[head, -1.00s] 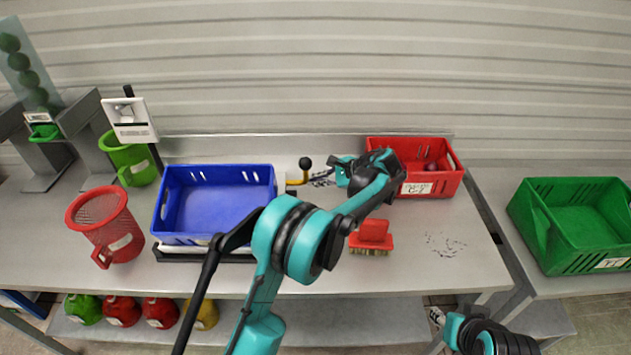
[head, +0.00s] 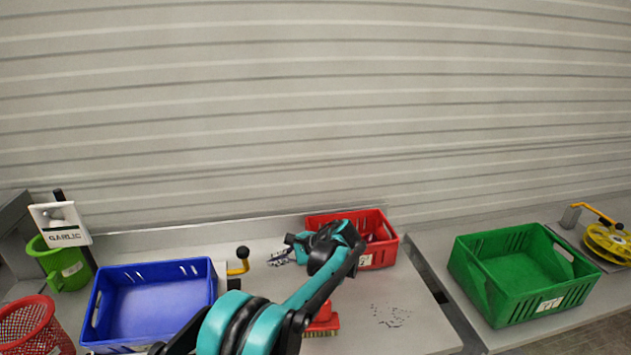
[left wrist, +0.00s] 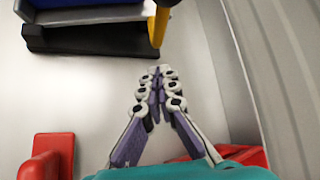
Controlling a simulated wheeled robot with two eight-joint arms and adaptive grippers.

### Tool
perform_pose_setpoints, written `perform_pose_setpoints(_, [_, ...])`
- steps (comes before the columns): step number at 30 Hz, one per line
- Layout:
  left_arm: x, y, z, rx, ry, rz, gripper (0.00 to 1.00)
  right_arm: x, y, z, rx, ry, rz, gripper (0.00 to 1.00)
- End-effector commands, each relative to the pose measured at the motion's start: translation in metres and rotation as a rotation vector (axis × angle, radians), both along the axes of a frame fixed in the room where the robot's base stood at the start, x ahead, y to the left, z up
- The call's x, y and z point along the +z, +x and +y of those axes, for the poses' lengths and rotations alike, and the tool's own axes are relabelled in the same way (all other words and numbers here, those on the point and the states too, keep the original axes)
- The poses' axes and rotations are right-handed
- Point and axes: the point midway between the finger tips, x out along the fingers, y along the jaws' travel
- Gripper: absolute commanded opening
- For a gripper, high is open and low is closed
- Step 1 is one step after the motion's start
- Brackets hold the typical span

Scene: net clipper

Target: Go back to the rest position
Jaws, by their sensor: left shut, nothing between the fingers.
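My left gripper (head: 279,258) is over the back of the metal table, between the blue crate (head: 213,290) and the red crate (head: 392,250). In the left wrist view its fingers (left wrist: 163,72) meet at the tips and hold nothing. A yellow crank handle with a black knob (head: 240,262) stands just left of it; the handle also shows close ahead in the left wrist view (left wrist: 159,24). My left forearm passes in front of the red brush (head: 325,321) and hides part of it. My right gripper is out of the head view.
A green crate (head: 484,292) stands on a separate table at the right, with a yellow wheel device (head: 608,243) beyond it. Dark specks (head: 390,315) lie on the otherwise clear right part of the table.

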Motion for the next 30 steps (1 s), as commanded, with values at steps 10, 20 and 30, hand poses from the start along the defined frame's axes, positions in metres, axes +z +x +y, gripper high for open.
perform_pose_setpoints(10, [0.041,-0.086,0.027,0.092,-0.326,-0.198,0.0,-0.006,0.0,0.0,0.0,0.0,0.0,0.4])
perform_pose_setpoints(20, [0.043,-0.213,0.025,0.288,-0.737,-0.461,0.0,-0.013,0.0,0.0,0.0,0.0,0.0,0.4])
perform_pose_setpoints(30, [0.002,-0.317,0.001,0.541,-1.114,-0.712,0.0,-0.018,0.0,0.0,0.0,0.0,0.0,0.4])
